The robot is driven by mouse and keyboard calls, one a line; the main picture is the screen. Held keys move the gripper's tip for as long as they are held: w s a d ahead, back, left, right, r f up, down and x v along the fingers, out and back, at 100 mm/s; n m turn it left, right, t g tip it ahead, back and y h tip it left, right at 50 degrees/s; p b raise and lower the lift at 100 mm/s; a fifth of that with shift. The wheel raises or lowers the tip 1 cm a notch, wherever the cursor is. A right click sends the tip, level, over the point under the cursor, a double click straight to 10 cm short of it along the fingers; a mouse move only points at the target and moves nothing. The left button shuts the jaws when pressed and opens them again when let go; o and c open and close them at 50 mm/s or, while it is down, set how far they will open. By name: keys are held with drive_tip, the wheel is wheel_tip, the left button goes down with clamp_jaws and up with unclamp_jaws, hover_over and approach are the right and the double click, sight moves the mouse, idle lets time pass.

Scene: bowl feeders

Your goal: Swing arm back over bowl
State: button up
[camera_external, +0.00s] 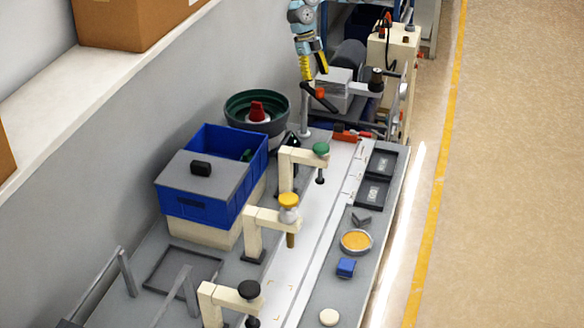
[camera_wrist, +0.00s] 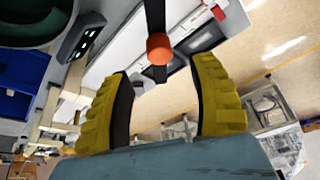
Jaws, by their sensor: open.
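The dark green bowl (camera_external: 236,103) with a red cone (camera_external: 257,110) in its middle stands against the wall at the back. The bowl's rim also shows at the upper left of the wrist view (camera_wrist: 35,30). The black swing arm (camera_external: 329,105) has an orange-red knob (camera_external: 320,92); it lies to the right of the bowl, not over it. My gripper (camera_external: 315,76) is open just above this knob. In the wrist view the knob (camera_wrist: 159,47) is ahead of the gap between my open yellow fingers (camera_wrist: 160,75). I cannot tell whether they touch it.
A blue bin (camera_external: 193,208) with a grey lid is left of and nearer than the bowl. Cream brackets (camera_external: 253,235) line the white track (camera_external: 318,215). Black trays (camera_external: 373,193) lie on the right side. A cream machine (camera_external: 394,60) stands behind on the right. The floor is clear.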

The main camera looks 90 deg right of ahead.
sight(320, 89)
drive_tip(key=x, duration=0.6)
drive_tip(key=shift+s+a+f+p, duration=0.1)
drive_tip(key=shift+f+p, duration=0.1)
drive_tip(key=shift+p, duration=0.2)
clamp_jaws()
